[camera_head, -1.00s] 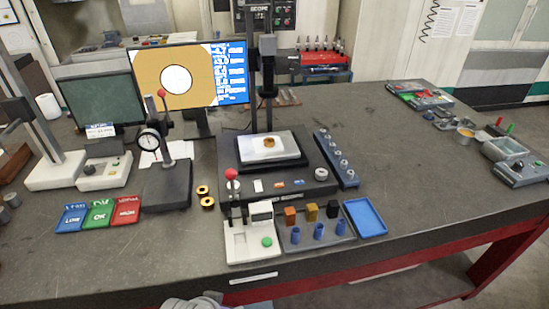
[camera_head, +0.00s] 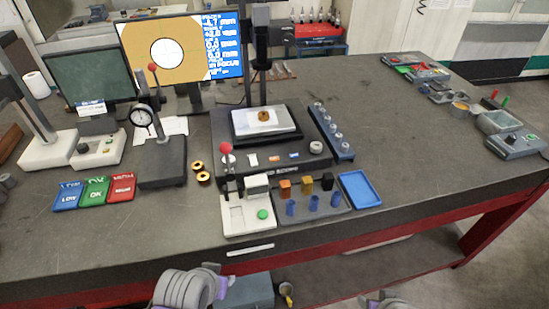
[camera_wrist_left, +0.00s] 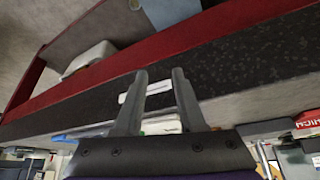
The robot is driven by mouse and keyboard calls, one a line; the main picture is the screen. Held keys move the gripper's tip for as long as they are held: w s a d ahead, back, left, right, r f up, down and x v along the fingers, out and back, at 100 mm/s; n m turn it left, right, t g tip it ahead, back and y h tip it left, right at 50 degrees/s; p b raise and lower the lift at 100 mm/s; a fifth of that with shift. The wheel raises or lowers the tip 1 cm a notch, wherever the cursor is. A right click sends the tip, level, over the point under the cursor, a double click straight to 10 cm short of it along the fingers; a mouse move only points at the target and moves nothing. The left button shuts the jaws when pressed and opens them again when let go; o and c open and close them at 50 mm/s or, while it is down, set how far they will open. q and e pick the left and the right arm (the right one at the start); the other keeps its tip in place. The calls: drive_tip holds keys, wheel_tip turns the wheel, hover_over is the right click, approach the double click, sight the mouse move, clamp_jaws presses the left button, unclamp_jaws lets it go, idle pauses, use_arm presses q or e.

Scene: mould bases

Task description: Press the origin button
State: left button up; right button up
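A measuring microscope stands on the bench, with a dark base (camera_head: 222,137), a column and a light stage plate (camera_head: 277,121) bearing a small brass part (camera_head: 263,116). On the base front sit small white (camera_head: 253,160), orange (camera_head: 274,158) and blue (camera_head: 294,155) buttons or labels; which one is origin cannot be read. A monitor (camera_head: 180,75) behind shows a circle and readout text. My left gripper (camera_wrist_left: 160,74) is open and empty in the left wrist view, at the bench's front edge, apart from the buttons.
A dial gauge stand (camera_head: 162,165) is at left. The bench's right middle is clear.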

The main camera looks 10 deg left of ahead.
use_arm(q)
clamp_jaws()
idle(1.3)
